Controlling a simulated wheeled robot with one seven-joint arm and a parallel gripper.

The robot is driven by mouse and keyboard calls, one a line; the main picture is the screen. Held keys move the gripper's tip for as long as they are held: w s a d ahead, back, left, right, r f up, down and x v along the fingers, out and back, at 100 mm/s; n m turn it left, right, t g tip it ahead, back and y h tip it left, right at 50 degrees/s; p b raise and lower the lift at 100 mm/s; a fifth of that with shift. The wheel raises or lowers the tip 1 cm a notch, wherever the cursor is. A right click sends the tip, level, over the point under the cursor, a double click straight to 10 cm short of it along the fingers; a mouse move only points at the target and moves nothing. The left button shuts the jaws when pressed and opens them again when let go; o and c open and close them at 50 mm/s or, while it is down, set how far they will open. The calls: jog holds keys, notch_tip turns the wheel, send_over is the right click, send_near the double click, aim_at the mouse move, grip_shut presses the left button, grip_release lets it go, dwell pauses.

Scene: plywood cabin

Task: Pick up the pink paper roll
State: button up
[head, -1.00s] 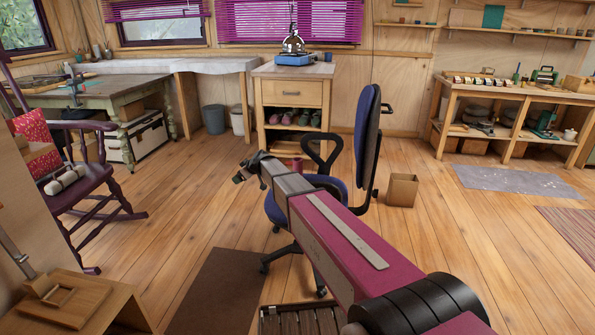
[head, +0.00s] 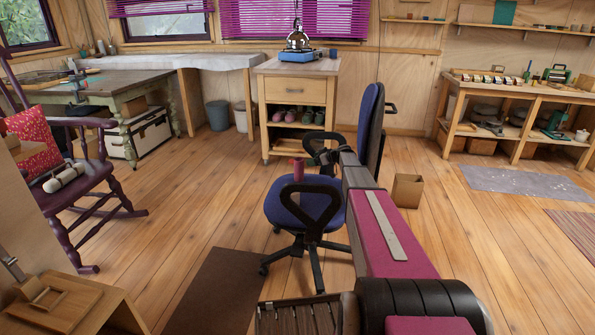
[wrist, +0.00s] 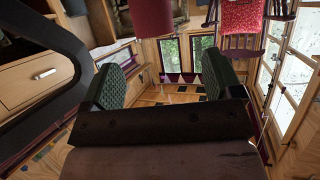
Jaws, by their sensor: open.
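The pink paper roll (head: 297,171) stands upright on the blue seat (head: 290,207) of the office chair. In the wrist view the pink roll (wrist: 152,16) shows at the top edge, cut off by the frame, beyond the fingertips and not between them. My gripper (head: 318,156) is just right of the roll in the head view, near the chair's armrest, partly hidden and small. In the wrist view my gripper (wrist: 164,82) has its two green-padded fingers wide apart, with nothing between them.
The chair's black armrests (head: 316,207) and backrest (head: 369,125) stand close around my arm. A wooden cabinet (head: 294,90) is behind the chair. A cardboard box (head: 407,191) stands on the floor to the right. A purple rocking chair (head: 80,200) is at left.

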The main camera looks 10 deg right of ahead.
aim_at(302, 160)
jog(key=x, duration=0.5)
jog(key=shift+w+d+f, duration=0.1)
jog(key=shift+w+d, duration=0.15)
jog(key=shift+w, duration=0.05)
jog(key=shift+r+x, duration=0.15)
jog(key=shift+x, duration=1.15)
jog(key=shift+r+x, duration=0.15)
jog(key=shift+x, duration=1.15)
jog(key=shift+w, duration=0.1)
jog(key=c, duration=1.4)
